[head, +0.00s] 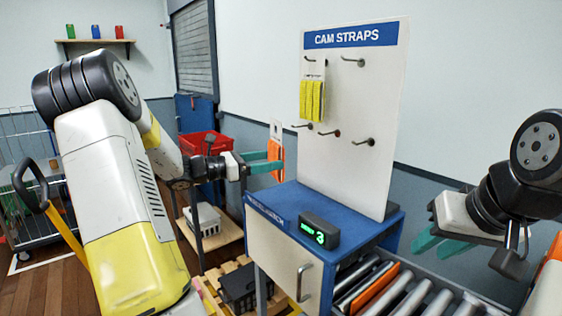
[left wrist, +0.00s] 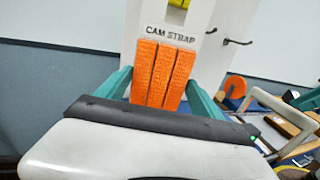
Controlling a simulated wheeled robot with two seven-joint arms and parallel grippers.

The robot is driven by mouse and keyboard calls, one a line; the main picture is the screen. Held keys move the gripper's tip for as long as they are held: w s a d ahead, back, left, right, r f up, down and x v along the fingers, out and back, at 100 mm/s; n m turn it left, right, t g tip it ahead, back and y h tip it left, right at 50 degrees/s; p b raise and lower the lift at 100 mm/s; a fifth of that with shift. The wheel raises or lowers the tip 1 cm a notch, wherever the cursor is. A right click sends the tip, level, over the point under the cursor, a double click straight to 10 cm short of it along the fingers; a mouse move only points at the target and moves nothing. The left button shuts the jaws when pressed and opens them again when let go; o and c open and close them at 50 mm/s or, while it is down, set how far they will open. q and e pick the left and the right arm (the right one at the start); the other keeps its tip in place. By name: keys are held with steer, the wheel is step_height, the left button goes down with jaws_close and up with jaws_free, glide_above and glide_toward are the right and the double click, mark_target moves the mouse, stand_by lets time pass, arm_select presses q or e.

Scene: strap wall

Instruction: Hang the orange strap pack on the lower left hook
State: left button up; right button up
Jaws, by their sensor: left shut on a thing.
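The orange strap pack (head: 276,152) has a white header card and is held left of the display board (head: 352,165). My left gripper (head: 268,161) is shut on it. The left wrist view shows the pack's orange bands (left wrist: 162,75) between the teal fingers (left wrist: 160,95), under a card reading CAM STRAP. The lower left hook (head: 302,126) sticks out from the board to the right of the pack, apart from it, with nothing on it. My right gripper (head: 440,245) is open and empty at the right, above the rollers.
A yellow strap pack (head: 311,100) hangs from the upper left hook. The upper right hook (head: 353,61), lower middle hook (head: 330,132) and lower right hook (head: 363,141) are bare. A blue-topped cabinet (head: 290,200) with a green display (head: 319,232) stands below. An orange piece (head: 372,288) lies among the rollers.

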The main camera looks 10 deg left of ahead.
arm_select(q)
steer(key=w+d+f, duration=0.1)
steer(key=w+d, duration=0.4)
steer(key=w, duration=0.2)
steer(key=shift+d+f, duration=0.2)
steer(key=shift+f, duration=0.05)
stand_by(0.7)
stand_by(0.6)
steer(key=o, duration=1.4)
